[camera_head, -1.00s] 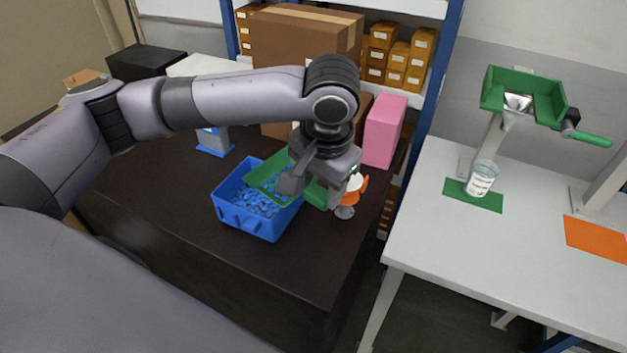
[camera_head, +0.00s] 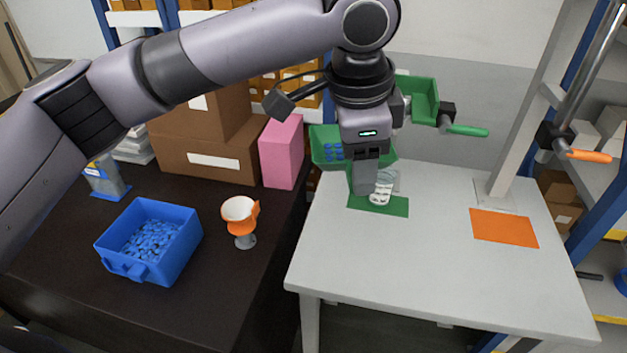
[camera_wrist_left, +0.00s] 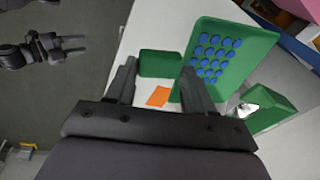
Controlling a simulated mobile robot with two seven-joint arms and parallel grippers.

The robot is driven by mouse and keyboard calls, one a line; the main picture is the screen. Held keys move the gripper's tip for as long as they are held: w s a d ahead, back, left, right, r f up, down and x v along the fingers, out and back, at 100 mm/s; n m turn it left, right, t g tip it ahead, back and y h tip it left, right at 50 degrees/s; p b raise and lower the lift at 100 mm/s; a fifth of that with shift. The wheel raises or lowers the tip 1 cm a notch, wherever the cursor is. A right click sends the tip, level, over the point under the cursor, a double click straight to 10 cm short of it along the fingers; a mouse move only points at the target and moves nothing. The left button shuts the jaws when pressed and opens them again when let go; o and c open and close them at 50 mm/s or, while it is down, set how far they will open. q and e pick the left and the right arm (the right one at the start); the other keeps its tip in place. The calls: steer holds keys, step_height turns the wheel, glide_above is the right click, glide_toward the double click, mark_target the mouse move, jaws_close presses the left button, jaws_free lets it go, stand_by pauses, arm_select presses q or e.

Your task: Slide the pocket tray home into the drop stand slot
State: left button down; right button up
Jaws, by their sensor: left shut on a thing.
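My left gripper (camera_head: 365,182) is shut on the green pocket tray (camera_head: 322,134), by a green grip block in the left wrist view (camera_wrist_left: 158,64). Blue pieces sit in rows in the tray's pockets, clear in the left wrist view (camera_wrist_left: 238,28). The tray is in the air over the white table's back left. The drop stand's green slot holder (camera_head: 424,98) is right of and behind the gripper, apart from the tray. My right gripper (camera_wrist_left: 84,45) shows in the left wrist view, open and empty.
A clear cup (camera_head: 381,190) stands on a green mat (camera_head: 395,208) below the gripper. An orange mat (camera_head: 503,228) lies right on the white table (camera_head: 400,265).

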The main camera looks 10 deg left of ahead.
arm_select(q)
steer(key=d+r+m, duration=0.1)
steer(key=d+m, duration=0.1)
steer(key=d+r+m, duration=0.1)
steer(key=d, duration=0.1)
steer(key=shift+s+d+r+m+h, duration=0.1)
steer(key=shift+s+r+m+h, duration=0.2)
steer(key=shift+r, duration=0.05)
steer(key=w+p, duration=0.3)
steer(key=w, duration=0.1)
steer(key=shift+f, duration=0.15)
stand_by(0.6)
